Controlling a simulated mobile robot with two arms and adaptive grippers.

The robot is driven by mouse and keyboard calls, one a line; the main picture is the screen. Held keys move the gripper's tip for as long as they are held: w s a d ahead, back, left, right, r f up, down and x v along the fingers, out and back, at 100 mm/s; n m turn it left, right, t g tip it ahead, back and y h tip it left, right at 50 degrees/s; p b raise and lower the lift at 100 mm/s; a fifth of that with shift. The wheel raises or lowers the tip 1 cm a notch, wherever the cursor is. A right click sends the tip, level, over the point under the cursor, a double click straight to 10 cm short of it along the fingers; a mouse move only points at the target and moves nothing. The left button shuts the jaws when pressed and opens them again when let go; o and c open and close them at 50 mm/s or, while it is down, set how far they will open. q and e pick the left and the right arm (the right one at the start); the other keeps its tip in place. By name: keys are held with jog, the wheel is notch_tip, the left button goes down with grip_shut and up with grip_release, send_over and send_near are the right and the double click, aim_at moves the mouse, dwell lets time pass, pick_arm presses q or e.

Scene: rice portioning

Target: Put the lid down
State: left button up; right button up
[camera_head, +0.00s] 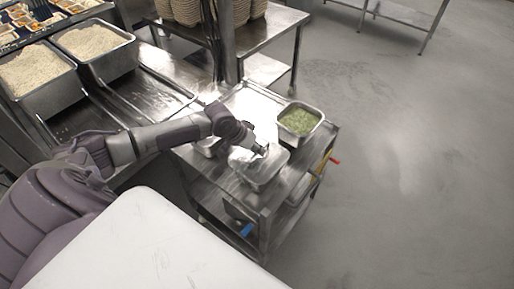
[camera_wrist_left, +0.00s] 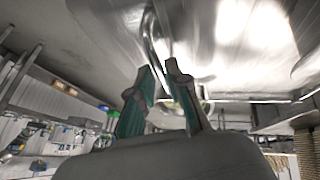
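The metal lid (camera_head: 258,172) is a shiny, pale rectangular sheet at the tray spot on the steel cart, in the middle of the head view. In the left wrist view the lid (camera_wrist_left: 230,45) fills the top, with its thin handle (camera_wrist_left: 152,38) running down between my fingertips. My left gripper (camera_head: 262,151) is at the lid; in the wrist view its two teal-sided fingers (camera_wrist_left: 160,70) are close together on the handle. I cannot tell whether the lid touches what is beneath it. My right gripper is not in view.
A metal pan of green food (camera_head: 299,121) stands on the cart (camera_head: 247,103) to the right of my left gripper. Two pans of rice (camera_head: 104,60) (camera_head: 44,92) are at upper left. Stacked bowls (camera_head: 186,11) stand on a rear table. Open floor lies to the right.

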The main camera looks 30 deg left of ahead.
pick_arm(q)
jog(key=shift+o, duration=1)
jog(key=shift+r, duration=0.2)
jog(key=b+v, duration=0.1)
jog(key=v, duration=1.1)
jog(key=shift+r, duration=0.45)
jog(key=shift+w, duration=0.1)
